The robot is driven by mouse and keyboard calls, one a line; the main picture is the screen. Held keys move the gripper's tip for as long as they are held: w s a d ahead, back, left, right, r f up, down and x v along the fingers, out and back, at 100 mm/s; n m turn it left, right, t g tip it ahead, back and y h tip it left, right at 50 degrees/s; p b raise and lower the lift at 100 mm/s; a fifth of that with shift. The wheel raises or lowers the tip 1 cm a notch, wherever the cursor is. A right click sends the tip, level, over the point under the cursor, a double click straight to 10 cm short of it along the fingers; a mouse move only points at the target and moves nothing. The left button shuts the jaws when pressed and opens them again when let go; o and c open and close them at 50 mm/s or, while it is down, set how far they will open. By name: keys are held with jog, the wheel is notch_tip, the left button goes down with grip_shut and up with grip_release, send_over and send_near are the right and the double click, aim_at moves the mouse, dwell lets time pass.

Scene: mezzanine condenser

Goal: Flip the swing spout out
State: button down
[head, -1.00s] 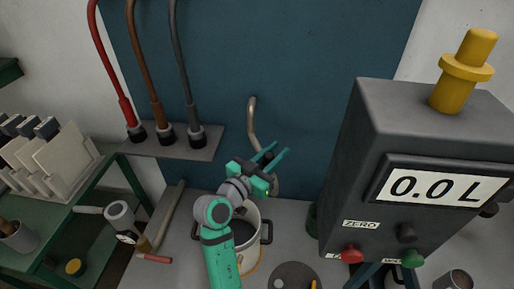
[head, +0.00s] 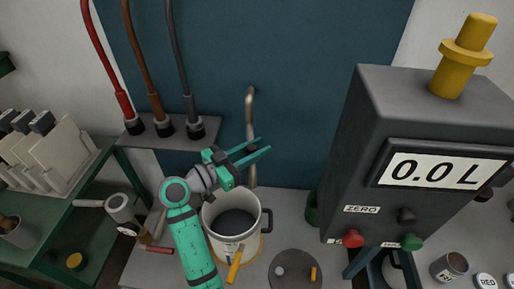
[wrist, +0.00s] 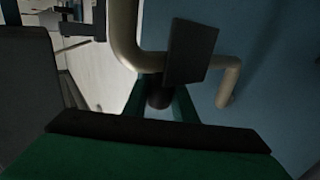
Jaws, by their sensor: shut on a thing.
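The swing spout (head: 251,112) is a beige bent pipe on the blue wall panel. It hangs nearly upright in the head view, behind my gripper. My green gripper (head: 262,149) reaches across it. In the wrist view the spout (wrist: 146,62) bends and runs to the right, with a dark flat plate (wrist: 192,50) in front of it. My gripper (wrist: 161,103) has its fingers on both sides of a short dark knob (wrist: 159,98) by the pipe and is shut on it. The fingers hide part of the spout in the head view.
A white pot (head: 249,216) with dark contents stands below the gripper. A grey meter box (head: 384,125) reading 0.0 L stands to the right. Red, brown and grey hoses (head: 179,65) rise from a shelf (head: 206,128) at left. A dark round plate (head: 296,272) lies in front.

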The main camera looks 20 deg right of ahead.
jog(key=shift+s+r, duration=0.15)
jog(key=shift+r, duration=0.1)
dwell(0.6)
jog(key=c, duration=1.5)
grip_release()
jog(key=shift+o, duration=0.2)
jog(key=shift+f, duration=0.1)
jog(key=shift+a, duration=0.15)
jog(key=shift+a, duration=0.3)
jog(key=v, duration=1)
jog(key=shift+s, duration=0.1)
jog(key=shift+c, duration=0.4)
